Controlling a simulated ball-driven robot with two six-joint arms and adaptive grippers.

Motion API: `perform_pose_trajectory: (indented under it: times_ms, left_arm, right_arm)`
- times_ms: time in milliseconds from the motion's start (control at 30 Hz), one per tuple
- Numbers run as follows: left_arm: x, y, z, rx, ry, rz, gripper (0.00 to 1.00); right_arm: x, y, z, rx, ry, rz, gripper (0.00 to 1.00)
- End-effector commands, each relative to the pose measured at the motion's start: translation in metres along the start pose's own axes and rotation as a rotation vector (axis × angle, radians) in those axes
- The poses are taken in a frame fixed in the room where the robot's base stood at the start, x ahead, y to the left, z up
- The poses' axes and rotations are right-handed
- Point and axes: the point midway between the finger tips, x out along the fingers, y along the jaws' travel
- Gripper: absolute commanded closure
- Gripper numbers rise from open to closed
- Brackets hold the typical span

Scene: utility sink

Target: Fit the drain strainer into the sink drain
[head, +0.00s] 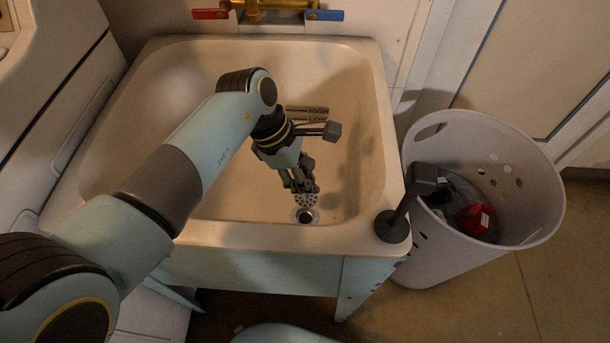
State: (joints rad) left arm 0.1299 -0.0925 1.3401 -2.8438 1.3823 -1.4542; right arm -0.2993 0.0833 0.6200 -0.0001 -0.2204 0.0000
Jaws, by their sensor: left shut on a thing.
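The drain strainer (305,201) is a small light metal disc with holes, held tilted low in the sink. My left gripper (303,188) is shut on it, with its fingers pointing down. The drain (305,216) is a dark round hole with a light rim in the sink floor near the front wall. The strainer is right beside the drain in the picture, at its far side; I cannot tell whether they touch. The sink (230,233) is a cream basin. The gripper's fingers hide part of the strainer. My right gripper is not in view.
A dark stopper-like object with an upright handle (392,226) stands on the sink's front right corner. A pale laundry basket (530,185) with dark and red things stands to the right. A brass faucet (252,10) is at the back. The left part of the basin is clear.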

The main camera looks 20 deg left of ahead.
Motion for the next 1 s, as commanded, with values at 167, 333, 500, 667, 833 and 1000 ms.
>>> perform_pose_trajectory:
  times_ms: [167,333,500,667,833,1000]
  left_arm:
    - [0.002,-0.001,-0.002,-0.006,0.001,0.004,1.0]
    - [0.016,-0.001,-0.008,-0.006,0.001,0.004,1.0]
    - [0.033,-0.001,-0.015,-0.007,0.001,0.005,1.0]
    - [0.047,-0.001,-0.021,-0.007,0.001,0.004,1.0]
    - [0.053,-0.001,-0.023,-0.007,0.001,0.005,1.0]
    - [0.053,-0.001,-0.023,-0.006,0.001,0.006,1.0]
  right_arm:
    - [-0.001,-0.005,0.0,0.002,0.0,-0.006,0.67]
    - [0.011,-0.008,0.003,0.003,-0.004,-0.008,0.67]
    - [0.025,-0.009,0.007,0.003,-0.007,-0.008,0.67]
    - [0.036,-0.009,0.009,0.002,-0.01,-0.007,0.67]
    - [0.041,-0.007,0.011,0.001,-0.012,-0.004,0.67]
    - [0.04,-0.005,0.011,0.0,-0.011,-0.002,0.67]
